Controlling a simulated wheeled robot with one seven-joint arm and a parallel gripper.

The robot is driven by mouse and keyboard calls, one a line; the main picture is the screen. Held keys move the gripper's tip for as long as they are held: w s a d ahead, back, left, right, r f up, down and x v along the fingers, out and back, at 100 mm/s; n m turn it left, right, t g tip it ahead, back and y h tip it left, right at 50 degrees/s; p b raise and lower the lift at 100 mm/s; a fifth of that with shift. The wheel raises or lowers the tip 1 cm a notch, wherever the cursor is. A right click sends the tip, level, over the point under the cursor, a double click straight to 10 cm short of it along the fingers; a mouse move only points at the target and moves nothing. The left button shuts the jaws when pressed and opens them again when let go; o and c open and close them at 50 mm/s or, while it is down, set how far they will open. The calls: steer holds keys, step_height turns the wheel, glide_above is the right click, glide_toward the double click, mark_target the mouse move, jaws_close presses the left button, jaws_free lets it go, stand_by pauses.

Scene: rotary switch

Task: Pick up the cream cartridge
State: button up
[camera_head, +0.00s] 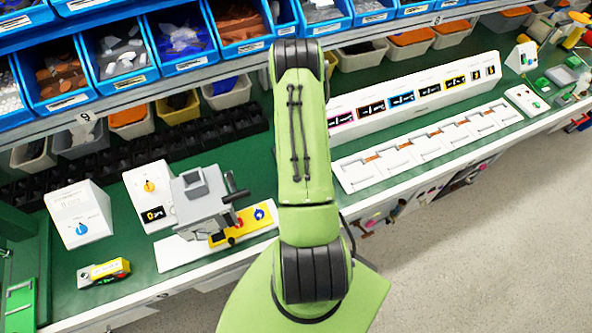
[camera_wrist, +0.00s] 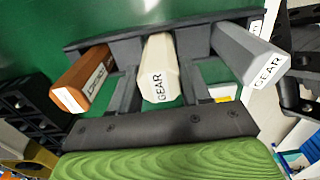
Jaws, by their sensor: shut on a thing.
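In the wrist view the cream cartridge (camera_wrist: 160,75), marked GEAR, stands in the middle of a dark rack (camera_wrist: 75,46). My gripper (camera_wrist: 157,66) has one dark finger on each side of it and is shut on it. An orange-brown cartridge (camera_wrist: 82,82) is just left of my fingers. A grey cartridge (camera_wrist: 245,52), also marked GEAR, is just to the right. The far end of the cream cartridge still meets the rack; I cannot tell whether it is seated or free. In the head view my arm hides the gripper and these cartridges.
Blue bins (camera_head: 120,48) fill the shelf above the green bench. A white slotted tray (camera_head: 420,150) lies at right. At left are a box with a blue dial (camera_head: 79,215), a grey press (camera_head: 205,200) and a yellow block (camera_head: 105,270). The floor at lower right is clear.

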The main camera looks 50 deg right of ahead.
jaws_close()
steer(key=shift+r, duration=0.1)
steer(key=shift+d+r, duration=0.1)
steer(key=shift+r, duration=0.25)
step_height(320, 180, up, 9)
steer(key=shift+r, duration=0.2)
